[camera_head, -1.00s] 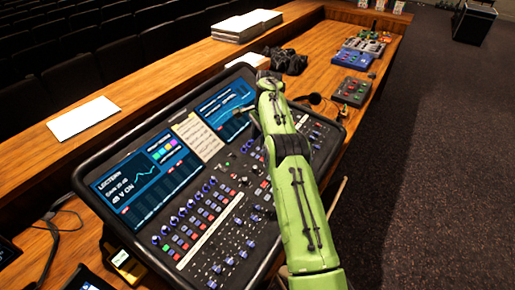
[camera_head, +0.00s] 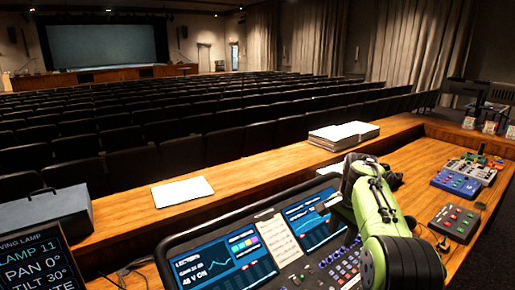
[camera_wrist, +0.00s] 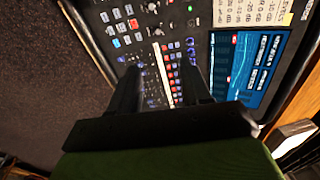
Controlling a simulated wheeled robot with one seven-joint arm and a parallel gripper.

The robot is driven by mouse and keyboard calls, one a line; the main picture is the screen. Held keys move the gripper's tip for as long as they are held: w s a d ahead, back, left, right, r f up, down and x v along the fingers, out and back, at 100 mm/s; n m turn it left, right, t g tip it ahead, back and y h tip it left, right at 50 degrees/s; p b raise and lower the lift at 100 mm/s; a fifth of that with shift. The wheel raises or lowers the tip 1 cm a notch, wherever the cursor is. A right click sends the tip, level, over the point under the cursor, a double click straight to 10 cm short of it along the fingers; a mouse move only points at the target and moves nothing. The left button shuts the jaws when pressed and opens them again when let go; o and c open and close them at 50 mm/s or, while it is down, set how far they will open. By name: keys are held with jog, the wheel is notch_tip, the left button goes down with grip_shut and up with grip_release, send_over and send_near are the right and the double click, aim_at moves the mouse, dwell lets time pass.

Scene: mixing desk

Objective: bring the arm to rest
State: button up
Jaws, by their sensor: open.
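My green arm (camera_head: 385,225) reaches in from the lower right in the head view, bent over the right part of the mixing desk (camera_head: 170,245). The arm hides much of that side, and the jaws do not show clearly there. In the wrist view my gripper (camera_wrist: 160,78) is open, with two dark fingers apart and nothing between them. Desk buttons, knobs and a lit blue screen (camera_wrist: 262,62) lie beyond the fingers. I cannot tell the exact gap to the panel.
A paper stack (camera_head: 343,135) and a white sheet (camera_head: 182,191) lie on the wooden ledge. A dark control box (camera_head: 455,221) and a blue box (camera_head: 456,183) stand right of my arm. A lamp display (camera_head: 35,262) is at lower left. Rows of dark seats lie beyond.

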jog(key=s+a+r+n+t, duration=0.1)
jog(key=s+a+r+n, duration=0.3)
jog(key=s+r, duration=0.55)
jog(key=s+a+f+n+t, duration=0.1)
jog(key=s+f+n, duration=0.1)
jog(key=s, duration=0.6)
jog(key=s+a+f+n+t+b, duration=0.1)
jog(key=s+a+f+n, duration=0.1)
jog(key=s, duration=0.7)
jog(key=s+a+f+n+t, duration=0.1)
jog(key=s+a+f+n, duration=0.1)
jog(key=s+f, duration=0.3)
jog(key=s+n, duration=0.1)
jog(key=s, duration=0.2)
jog(key=shift+s+n, duration=0.3)
jog(key=shift+n, duration=0.1)
jog(key=shift+r, duration=0.1)
